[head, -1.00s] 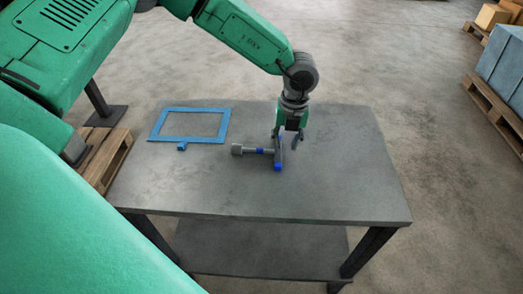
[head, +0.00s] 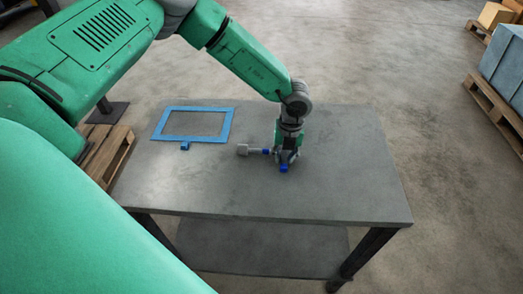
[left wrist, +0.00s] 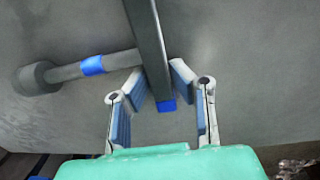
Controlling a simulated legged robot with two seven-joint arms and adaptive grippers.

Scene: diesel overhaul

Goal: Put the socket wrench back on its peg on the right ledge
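The socket wrench (head: 253,151) lies on the grey table. It is a grey T shape with a round socket end at the left and blue bands. In the left wrist view its crossbar (left wrist: 148,40) runs up the picture with a blue end, and its shaft (left wrist: 117,61) reaches left to the socket. My left gripper (head: 286,158) is down at the crossbar. In the left wrist view its fingers (left wrist: 160,90) stand open on either side of the bar, with gaps visible. My right gripper is not in view. No peg or ledge can be made out.
A blue rectangular frame (head: 154,127) with a small tab lies at the back left of the table (head: 345,180). The table's right side is clear. A wooden pallet (head: 112,160) is left of the table. Blue boxes (head: 500,68) on a pallet stand far right.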

